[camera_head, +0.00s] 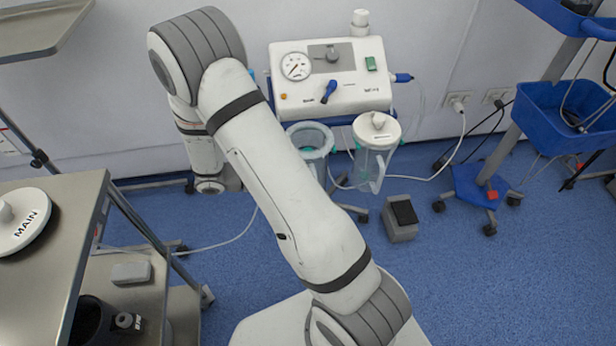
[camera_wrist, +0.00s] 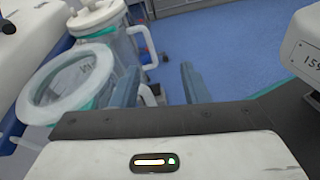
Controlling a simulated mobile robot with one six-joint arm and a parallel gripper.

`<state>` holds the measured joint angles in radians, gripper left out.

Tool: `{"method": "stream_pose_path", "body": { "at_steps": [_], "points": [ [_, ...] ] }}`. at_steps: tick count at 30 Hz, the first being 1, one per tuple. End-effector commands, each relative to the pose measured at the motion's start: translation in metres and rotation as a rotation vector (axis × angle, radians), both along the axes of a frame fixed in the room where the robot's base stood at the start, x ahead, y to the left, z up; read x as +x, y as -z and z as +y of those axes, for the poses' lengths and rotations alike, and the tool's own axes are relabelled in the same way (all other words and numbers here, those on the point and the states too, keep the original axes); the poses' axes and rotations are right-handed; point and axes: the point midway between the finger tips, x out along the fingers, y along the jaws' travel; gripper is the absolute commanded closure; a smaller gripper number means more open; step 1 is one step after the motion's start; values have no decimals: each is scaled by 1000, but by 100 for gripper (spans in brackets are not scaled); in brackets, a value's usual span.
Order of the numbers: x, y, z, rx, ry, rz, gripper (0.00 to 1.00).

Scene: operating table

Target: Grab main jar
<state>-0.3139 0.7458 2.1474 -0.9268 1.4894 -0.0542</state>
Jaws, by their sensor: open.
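An open clear jar with a white rim (camera_head: 313,153) hangs under the front of the suction unit, partly hidden by my arm. A second clear jar with a white lid (camera_head: 377,137) hangs to its right. A white lid marked MAIN (camera_head: 22,222) lies on the steel table at the left. In the wrist view my gripper (camera_wrist: 158,78) is open, with nothing visibly held. The open jar (camera_wrist: 45,108) is left of its left finger, and the lidded jar (camera_wrist: 103,22) is farther off, beyond the fingers. In the head view my gripper is hidden.
The suction unit (camera_head: 333,95) stands against the wall above the jars. A grey foot pedal (camera_head: 400,222) sits on the floor. A blue-basket cart (camera_head: 535,105) stands at right. Cables run along the floor. Blue floor is clear at the lower right.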

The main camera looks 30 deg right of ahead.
Motion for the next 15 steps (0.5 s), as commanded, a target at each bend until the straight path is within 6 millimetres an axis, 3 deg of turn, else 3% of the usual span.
{"method": "stream_pose_path", "body": {
  "at_steps": [1, 6, 10, 15],
  "points": [
    [5, 30, 2, -42, -48, 48, 59],
    [19, 73, 7, -146, -169, 147, 59],
    [25, 88, 8, -186, -217, 182, 59],
    [25, 91, -4, -198, -229, 191, 59]
  ]
}}
